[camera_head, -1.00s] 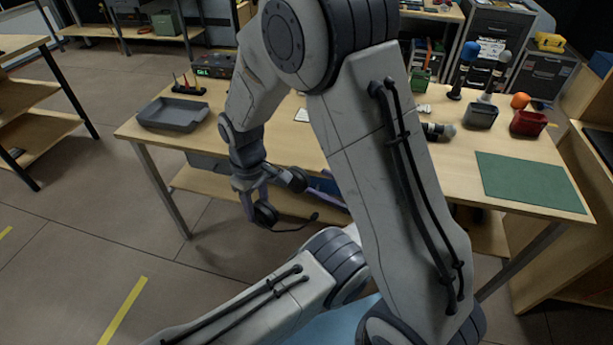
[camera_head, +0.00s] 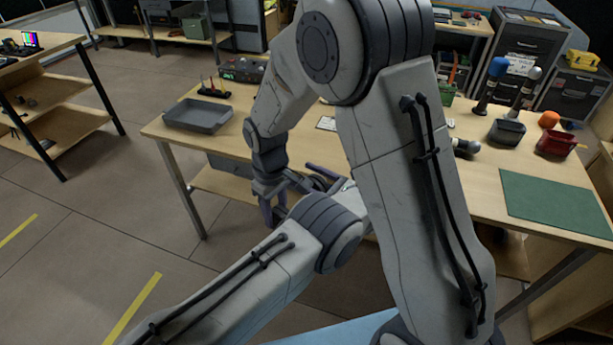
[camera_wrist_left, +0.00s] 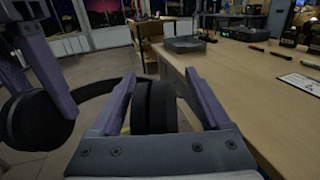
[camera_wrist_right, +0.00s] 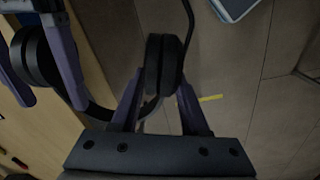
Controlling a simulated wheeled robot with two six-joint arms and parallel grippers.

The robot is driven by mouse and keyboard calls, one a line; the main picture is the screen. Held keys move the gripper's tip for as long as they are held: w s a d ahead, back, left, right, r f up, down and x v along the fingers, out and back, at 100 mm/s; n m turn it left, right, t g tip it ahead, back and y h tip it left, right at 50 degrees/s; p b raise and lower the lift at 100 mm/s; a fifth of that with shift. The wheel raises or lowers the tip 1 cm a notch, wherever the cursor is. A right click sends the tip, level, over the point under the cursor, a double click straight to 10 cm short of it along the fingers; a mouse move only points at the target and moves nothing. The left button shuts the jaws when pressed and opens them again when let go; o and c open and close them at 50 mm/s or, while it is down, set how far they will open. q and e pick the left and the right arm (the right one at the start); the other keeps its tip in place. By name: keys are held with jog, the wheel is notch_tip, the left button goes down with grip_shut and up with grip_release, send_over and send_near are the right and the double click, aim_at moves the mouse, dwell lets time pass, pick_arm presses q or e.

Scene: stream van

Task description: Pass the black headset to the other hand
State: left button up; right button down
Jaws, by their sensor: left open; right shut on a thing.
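The black headset (camera_wrist_left: 154,108) hangs in the air between my two grippers, in front of the wooden table. My right gripper (camera_wrist_right: 160,80) is shut on one ear cup of the headset (camera_wrist_right: 153,64), with the thin mic boom beside it. My left gripper (camera_wrist_left: 160,76) is open, with its fingers on either side of the other ear cup; I cannot tell whether they touch it. In the head view, the right gripper (camera_head: 270,208) points down and the left gripper (camera_head: 322,178) is close to its right. My arms hide much of the headset there.
The wooden table (camera_head: 470,165) is close behind the grippers. It carries a grey tray (camera_head: 197,115), a green mat (camera_head: 553,203), a red bin (camera_head: 556,144) and a dark bin (camera_head: 506,132) with microphones nearby. Open floor lies to the left.

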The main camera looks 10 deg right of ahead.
pick_arm(q)
jog(key=shift+d, duration=0.1)
grip_shut()
pick_arm(e)
jog(key=shift+a, duration=0.1)
jog(key=shift+c, duration=1.6)
grip_release()
jog(key=shift+r, duration=0.15)
notch_tip(320, 180, up, 12)
